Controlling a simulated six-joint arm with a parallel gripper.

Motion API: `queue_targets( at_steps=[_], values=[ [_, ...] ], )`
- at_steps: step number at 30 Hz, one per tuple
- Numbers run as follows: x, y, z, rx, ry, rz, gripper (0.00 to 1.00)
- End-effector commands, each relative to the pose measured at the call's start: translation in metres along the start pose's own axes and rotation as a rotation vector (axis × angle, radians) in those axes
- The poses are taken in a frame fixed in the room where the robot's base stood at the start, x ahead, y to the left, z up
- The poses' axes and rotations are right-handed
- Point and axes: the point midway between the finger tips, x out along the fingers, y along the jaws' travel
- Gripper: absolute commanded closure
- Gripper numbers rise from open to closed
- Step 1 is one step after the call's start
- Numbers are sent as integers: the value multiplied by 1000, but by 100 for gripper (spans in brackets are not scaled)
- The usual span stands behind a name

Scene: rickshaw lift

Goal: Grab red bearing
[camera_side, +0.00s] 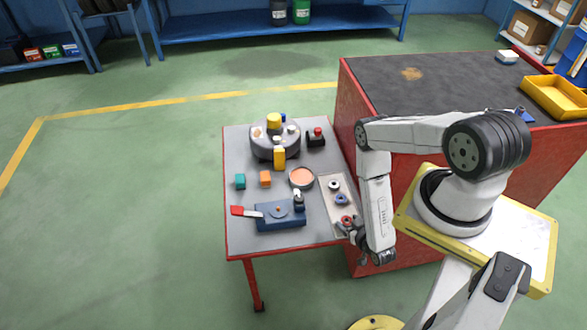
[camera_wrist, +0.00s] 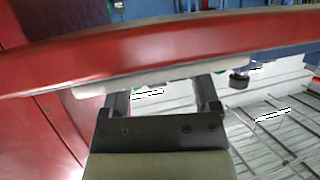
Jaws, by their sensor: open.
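The red bearing (camera_side: 347,220) is a small ring at the near end of a pale tray (camera_side: 352,207) on the right side of the small table. I cannot tell whether the fingers touch the bearing. In the wrist view my gripper (camera_wrist: 162,98) has its two fingers apart. The bearing cannot be made out there, where the red table edge (camera_wrist: 160,45) crosses the picture just beyond the fingers.
A dark blue ring (camera_side: 341,199) and a grey ring (camera_side: 334,185) lie farther along the tray. A blue fixture with a red-handled lever (camera_side: 280,214) stands to the left. The red cabinet (camera_side: 345,115) borders the table's right side. Floor to the left is clear.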

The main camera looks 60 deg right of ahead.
Motion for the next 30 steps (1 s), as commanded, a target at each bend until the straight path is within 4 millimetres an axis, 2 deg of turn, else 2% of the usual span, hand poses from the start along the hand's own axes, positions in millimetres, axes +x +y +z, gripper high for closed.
queue_targets(
  at_steps=[10,15,17,18,30],
  values=[
    [0,0,0,0,0,0,21],
    [0,0,0,0,0,0,75],
    [0,0,0,0,0,0,95],
    [0,0,0,0,1,0,100],
    [-1,0,-4,0,1,0,100]
  ],
)
